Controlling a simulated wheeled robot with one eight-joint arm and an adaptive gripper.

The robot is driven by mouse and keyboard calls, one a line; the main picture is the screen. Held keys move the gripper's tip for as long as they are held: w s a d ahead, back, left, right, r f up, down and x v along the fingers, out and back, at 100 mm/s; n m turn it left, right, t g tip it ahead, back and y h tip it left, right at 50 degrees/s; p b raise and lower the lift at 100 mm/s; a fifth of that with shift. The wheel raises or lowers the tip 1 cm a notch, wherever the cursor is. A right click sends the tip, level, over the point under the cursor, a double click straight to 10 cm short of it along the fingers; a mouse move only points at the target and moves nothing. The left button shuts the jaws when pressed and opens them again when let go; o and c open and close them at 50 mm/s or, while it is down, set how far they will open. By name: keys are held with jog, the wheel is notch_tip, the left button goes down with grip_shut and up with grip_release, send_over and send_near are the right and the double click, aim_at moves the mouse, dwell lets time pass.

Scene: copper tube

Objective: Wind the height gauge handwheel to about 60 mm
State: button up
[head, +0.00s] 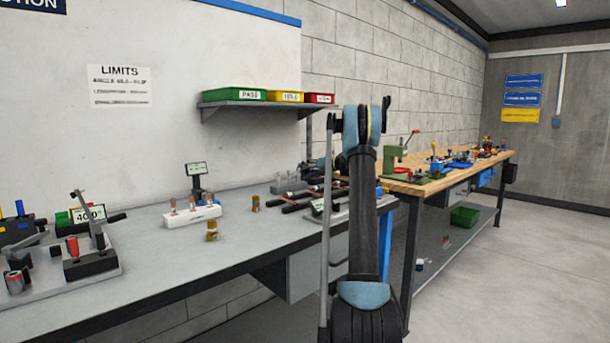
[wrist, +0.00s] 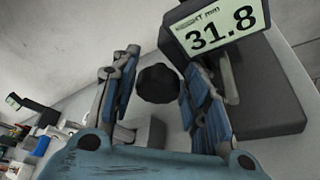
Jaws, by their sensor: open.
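In the wrist view the black lobed handwheel (wrist: 158,84) shows between the two blue-padded fingers of my gripper (wrist: 161,66). The fingers are open, with a gap visible on both sides of the wheel. I cannot tell how far along the fingers the wheel sits. The height gauge's display (wrist: 222,28) reads 31.8 mm, at the top right on a dark grey body. In the head view my arm hides most of the gripper, and the handwheel cannot be made out there.
In the wrist view a second small display (wrist: 30,108) stands at the far left. In the head view the grey bench (head: 150,262) holds a white block with copper pieces (head: 192,216), brass parts (head: 212,232) and a fixture reading 40.0 (head: 90,213). A wooden bench (head: 415,187) stands at right.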

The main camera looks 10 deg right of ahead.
jog(key=c, duration=0.8)
jog(key=shift+d, duration=0.1)
jog(key=m+y, duration=0.2)
jog(key=m, duration=0.1)
jog(key=shift+m, duration=0.3)
jog(key=o, duration=0.8)
jog(key=shift+f, duration=0.1)
